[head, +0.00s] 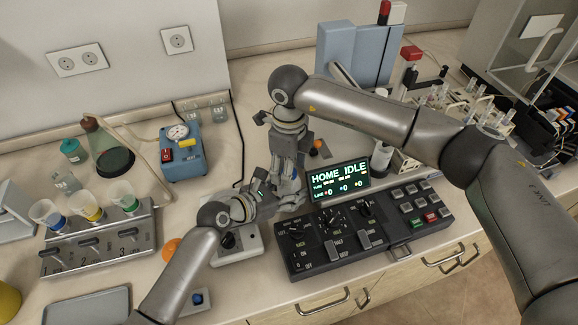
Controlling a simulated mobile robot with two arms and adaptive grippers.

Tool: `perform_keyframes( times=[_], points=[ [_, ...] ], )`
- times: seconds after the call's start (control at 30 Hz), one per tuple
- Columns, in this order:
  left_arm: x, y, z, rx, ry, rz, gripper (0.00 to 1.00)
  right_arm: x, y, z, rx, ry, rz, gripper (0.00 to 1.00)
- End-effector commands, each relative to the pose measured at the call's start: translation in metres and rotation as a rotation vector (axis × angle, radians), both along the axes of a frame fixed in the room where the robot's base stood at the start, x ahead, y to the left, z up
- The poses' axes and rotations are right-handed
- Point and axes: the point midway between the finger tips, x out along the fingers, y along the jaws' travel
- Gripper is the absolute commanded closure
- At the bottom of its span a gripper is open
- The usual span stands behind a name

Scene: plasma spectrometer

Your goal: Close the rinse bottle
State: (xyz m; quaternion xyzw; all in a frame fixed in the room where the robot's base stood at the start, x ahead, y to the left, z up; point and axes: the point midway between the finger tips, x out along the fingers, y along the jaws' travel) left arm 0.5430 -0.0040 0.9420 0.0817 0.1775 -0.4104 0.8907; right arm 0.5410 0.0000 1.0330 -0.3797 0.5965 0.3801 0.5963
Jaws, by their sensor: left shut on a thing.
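My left gripper (262,202) reaches in from the lower left, over the white-topped device (240,246). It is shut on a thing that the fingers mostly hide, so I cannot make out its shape. My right gripper (288,190) points down from above, right beside the left one, and their fingers overlap in the picture. Whether the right fingers are open or shut is not clear. I cannot clearly identify the rinse bottle or its cap. The space between the two grippers is hidden.
The control panel (365,225) with its lit screen (340,181) stands just right of the grippers. A blue pump box (181,152), a flask (108,150) and a rack of cups (98,242) are left. A grey tray (88,307) lies at the front left.

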Motion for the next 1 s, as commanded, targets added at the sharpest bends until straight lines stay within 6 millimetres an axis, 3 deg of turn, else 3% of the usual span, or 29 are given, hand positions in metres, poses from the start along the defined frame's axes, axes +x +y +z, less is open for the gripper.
perform_keyframes(
  times=[0.37, 0.8, 1.0],
  points=[
    [0.000, 0.000, 0.000, 0.000, 0.000, 0.000, 1.00, 0.001, 0.000, 0.008, 0.001, -0.003, 0.002, 0.45],
    [0.000, 0.000, 0.000, 0.000, 0.000, 0.000, 1.00, 0.001, 0.000, 0.092, 0.000, -0.003, 0.001, 0.45],
    [0.000, 0.000, 0.000, 0.000, 0.001, 0.000, 1.00, 0.001, 0.000, 0.115, 0.000, 0.000, 0.000, 0.45]
  ],
)
